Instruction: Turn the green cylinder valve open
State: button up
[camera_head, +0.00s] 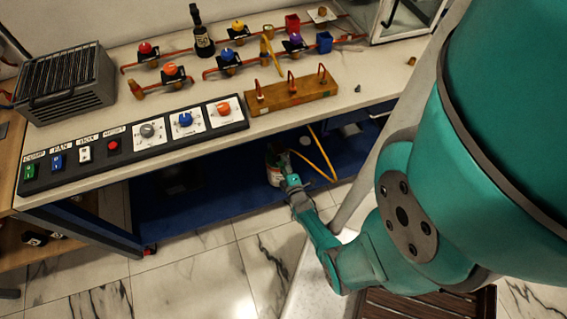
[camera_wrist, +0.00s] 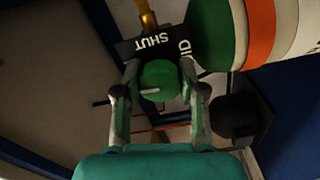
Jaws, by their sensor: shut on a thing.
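The green cylinder valve (camera_wrist: 160,82) is a round green knob with a pale pointer line, in the middle of the wrist view. My gripper (camera_wrist: 158,75) has a finger on each side of the knob and is shut on it. Behind the knob is a black plate (camera_wrist: 150,45) with the word SHUT and a second word partly covered. The cylinder (camera_wrist: 222,35), with green, white and orange bands, lies beyond it at the upper right. In the head view my gripper (camera_head: 286,172) reaches under the bench to the cylinder (camera_head: 273,165); the knob is hidden there.
A yellow hose (camera_head: 322,155) hangs near the cylinder. A blue lower shelf (camera_head: 210,205) lies below.

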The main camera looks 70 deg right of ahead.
jog(key=shift+n, duration=0.7)
jog(key=o, duration=1.1)
jog(key=shift+o, duration=0.2)
jog(key=v, duration=1.2)
